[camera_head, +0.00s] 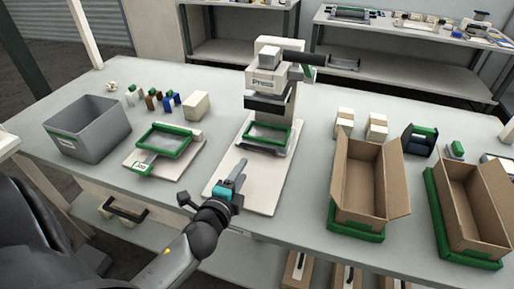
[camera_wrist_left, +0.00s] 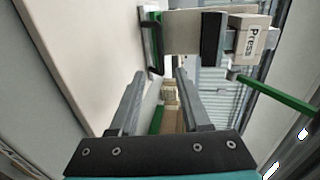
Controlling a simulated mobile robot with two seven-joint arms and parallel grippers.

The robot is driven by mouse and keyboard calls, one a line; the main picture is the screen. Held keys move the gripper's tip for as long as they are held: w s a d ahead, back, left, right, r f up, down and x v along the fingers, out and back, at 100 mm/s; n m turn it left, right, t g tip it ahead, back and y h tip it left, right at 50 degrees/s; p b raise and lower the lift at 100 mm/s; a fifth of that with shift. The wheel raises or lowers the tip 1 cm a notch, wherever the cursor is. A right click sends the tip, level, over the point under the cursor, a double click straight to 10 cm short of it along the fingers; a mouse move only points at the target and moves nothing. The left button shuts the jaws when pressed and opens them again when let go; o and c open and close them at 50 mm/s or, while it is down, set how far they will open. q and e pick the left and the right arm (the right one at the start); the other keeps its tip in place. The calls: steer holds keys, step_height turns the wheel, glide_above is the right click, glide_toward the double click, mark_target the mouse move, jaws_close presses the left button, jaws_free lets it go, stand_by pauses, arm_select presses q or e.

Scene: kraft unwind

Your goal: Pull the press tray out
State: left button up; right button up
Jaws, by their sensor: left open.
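The cream press (camera_head: 267,85) stands at the middle of the table on a pale base board (camera_head: 262,195). The press tray (camera_head: 266,148), with a green rim and dark front edge, sits on the board beneath the press head. My left gripper (camera_head: 240,166) is over the board, in front of the tray, fingers towards the press. In the left wrist view its two fingers (camera_wrist_left: 158,92) are apart with nothing held. The tray's green and dark edge (camera_wrist_left: 153,42) shows beyond the fingertips, with a gap, and the press (camera_wrist_left: 248,42) is further off. My right gripper is out of view.
Left of the press are a grey bin (camera_head: 90,128) and another green-framed tray (camera_head: 165,142) on a board. Two open cardboard boxes (camera_head: 362,185) (camera_head: 470,205) stand at the right on green bases. Small blocks line the back of the table.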

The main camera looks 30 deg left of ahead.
mark_target(256, 149)
arm_select(q)
steer(key=b+x, duration=0.1)
steer(key=x, duration=1.2)
steer(key=shift+w+a+b, duration=0.1)
steer(key=shift+w+b, duration=0.1)
steer(key=shift+b, duration=0.2)
jaws_close()
steer(key=shift+f, duration=0.1)
stand_by(0.8)
